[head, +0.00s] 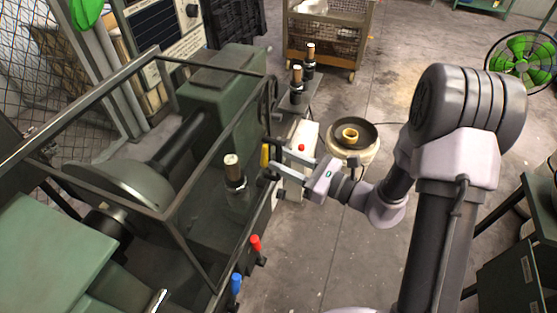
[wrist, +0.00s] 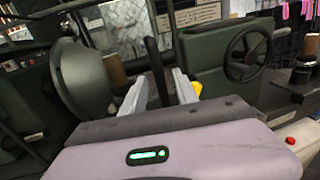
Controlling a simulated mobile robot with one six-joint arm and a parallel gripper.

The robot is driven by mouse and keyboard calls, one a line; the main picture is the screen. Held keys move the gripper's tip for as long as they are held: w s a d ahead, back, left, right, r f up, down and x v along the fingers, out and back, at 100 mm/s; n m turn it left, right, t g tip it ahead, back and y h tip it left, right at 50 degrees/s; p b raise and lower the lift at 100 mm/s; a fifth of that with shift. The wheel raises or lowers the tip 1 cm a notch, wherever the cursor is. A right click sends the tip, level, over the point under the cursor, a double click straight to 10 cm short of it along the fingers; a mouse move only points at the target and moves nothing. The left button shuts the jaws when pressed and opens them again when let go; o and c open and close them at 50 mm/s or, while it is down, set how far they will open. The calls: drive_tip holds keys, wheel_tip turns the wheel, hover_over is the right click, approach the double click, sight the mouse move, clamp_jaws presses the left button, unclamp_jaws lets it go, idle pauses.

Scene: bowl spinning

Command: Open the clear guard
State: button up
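The clear guard (head: 217,150) is a dark-framed see-through box over the green spinning lathe; its frame stands around the spindle and the metal bowl form. The round form (head: 120,182) shows through it, and also in the wrist view (wrist: 82,82). My gripper (head: 272,158) is at the right side of the guard, by its front edge. In the wrist view its two pale fingers (wrist: 160,88) are apart, with a dark upright bar (wrist: 155,68) between or just beyond them. I cannot tell whether they touch it.
A yellow part (head: 265,155) is beside the fingertips. Red (head: 255,243) and blue (head: 236,283) handled levers stand at the machine's front. A round pan (head: 372,134) on a stand is right of the lathe. A handwheel (wrist: 247,52) shows in the wrist view. The floor between is clear.

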drive_tip(key=shift+x, duration=0.95)
clamp_jaws()
idle(0.7)
